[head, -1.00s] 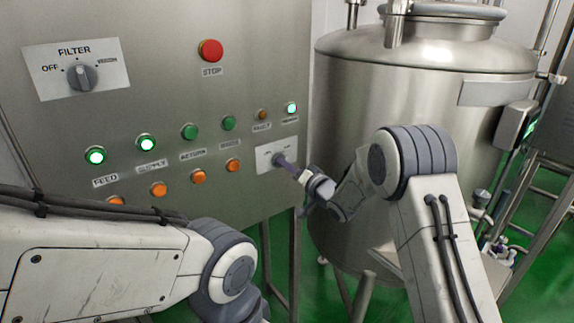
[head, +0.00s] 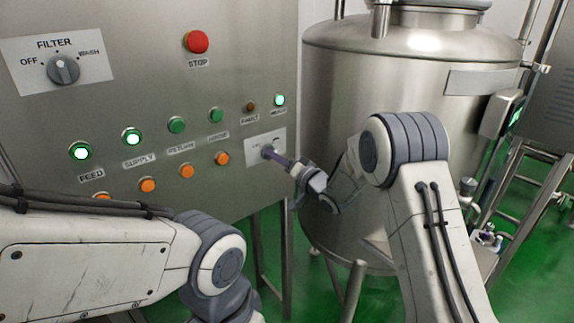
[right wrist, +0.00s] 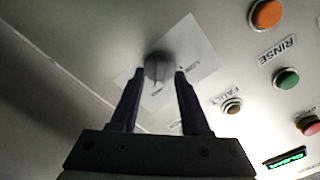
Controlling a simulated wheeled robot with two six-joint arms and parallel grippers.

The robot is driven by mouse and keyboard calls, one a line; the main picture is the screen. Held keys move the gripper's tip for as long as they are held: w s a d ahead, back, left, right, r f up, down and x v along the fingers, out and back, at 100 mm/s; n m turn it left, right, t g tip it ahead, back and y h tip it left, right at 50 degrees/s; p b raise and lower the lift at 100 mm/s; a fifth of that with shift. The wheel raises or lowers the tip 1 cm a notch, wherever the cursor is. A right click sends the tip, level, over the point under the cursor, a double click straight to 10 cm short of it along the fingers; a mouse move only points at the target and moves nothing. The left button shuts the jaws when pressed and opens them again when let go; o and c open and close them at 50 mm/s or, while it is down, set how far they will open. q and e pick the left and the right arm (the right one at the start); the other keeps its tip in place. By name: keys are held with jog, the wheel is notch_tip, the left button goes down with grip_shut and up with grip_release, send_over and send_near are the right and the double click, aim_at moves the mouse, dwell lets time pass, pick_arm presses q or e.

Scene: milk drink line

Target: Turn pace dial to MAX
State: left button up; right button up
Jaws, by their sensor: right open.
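The pace dial (head: 267,152) is a small grey knob on a pale plate at the lower right of the steel control panel. In the right wrist view the dial (right wrist: 158,66) is round and dark, and lies between the two fingertips. My right gripper (right wrist: 161,73) is open, with one finger on each side of the dial. I cannot tell whether the fingers touch it. In the head view my right gripper (head: 276,157) reaches the dial from the right and partly covers it. The dial's pointer and plate lettering are too blurred to read. My left gripper is out of view.
The control panel (head: 150,90) also has a filter switch (head: 63,68), a red stop button (head: 197,42), lit green buttons and several orange ones. A fault lamp (head: 250,106) is just above the dial plate. A steel tank (head: 400,75) stands to the right, behind my right arm.

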jog(key=b+v, duration=0.2)
jog(key=v, duration=0.7)
jog(key=shift+s+d, duration=0.2)
jog(key=shift+d, duration=0.05)
jog(key=s+a+f+n+g+h, duration=0.2)
jog(key=s+g+h, duration=0.1)
jog(key=s, duration=0.4)
jog(key=s+a+f+n+g+h, duration=0.2)
jog(key=s+a+g+h, duration=0.15)
jog(key=s, duration=0.35)
jog(key=s+d+f+n+g+h, duration=0.1)
jog(key=s+g, duration=0.3)
jog(key=s, duration=0.9)
jog(key=s+d+f+n+g+h, duration=0.2)
jog(key=s+n+g, duration=0.2)
jog(key=s, duration=0.9)
jog(key=shift+s+d, duration=0.35)
jog(key=shift+f, duration=0.1)
